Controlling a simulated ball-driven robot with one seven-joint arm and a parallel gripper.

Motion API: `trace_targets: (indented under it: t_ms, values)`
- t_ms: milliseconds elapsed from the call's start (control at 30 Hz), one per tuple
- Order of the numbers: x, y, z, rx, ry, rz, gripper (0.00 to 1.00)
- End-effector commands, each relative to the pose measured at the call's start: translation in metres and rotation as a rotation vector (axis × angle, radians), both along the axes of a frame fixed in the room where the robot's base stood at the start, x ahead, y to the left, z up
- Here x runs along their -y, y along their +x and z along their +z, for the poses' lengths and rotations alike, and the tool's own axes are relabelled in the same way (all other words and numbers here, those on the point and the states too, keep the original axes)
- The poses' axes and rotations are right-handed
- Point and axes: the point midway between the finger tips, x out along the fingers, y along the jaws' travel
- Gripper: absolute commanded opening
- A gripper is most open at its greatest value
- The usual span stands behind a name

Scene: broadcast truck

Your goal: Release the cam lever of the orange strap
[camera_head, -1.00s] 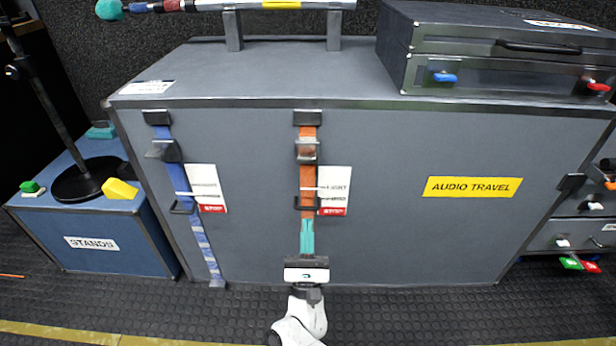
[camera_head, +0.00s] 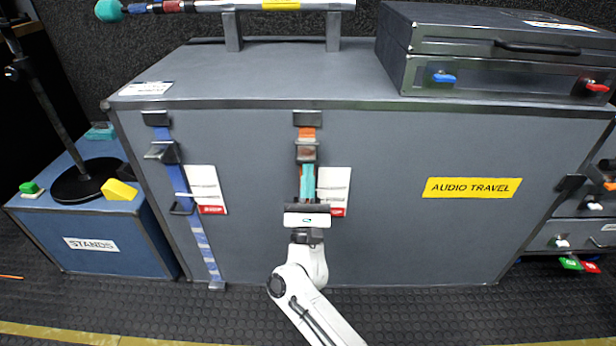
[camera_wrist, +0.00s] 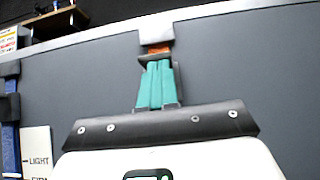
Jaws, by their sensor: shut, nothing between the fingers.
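The orange strap (camera_head: 307,133) hangs down the front of the large grey case, from a dark bracket at its top edge. Its cam buckle with the lever (camera_head: 306,152) sits just below that bracket. My gripper (camera_head: 307,168) points up along the strap, its teal fingers shut and empty, with the tips just under the buckle. In the wrist view the fingers (camera_wrist: 158,66) reach up to the buckle, and a bit of orange strap (camera_wrist: 158,49) shows above them. Whether the tips touch the lever I cannot tell. My gripper hides the lower strap.
A blue strap (camera_head: 178,178) with its own buckle hangs to the left. White tags (camera_head: 206,188) hang beside both straps. A blue STANDS case (camera_head: 100,240) stands at left. A smaller grey case (camera_head: 480,70) lies on top at right.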

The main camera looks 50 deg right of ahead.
Motion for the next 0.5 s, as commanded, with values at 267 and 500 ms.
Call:
trace_targets:
  t_ms: [267, 500]
  values:
    - [-0.0002, -0.0001, -0.0001, -0.001, 0.002, 0.000, 0.00]
    - [-0.0013, -0.0010, 0.0055, -0.019, 0.026, 0.001, 0.00]
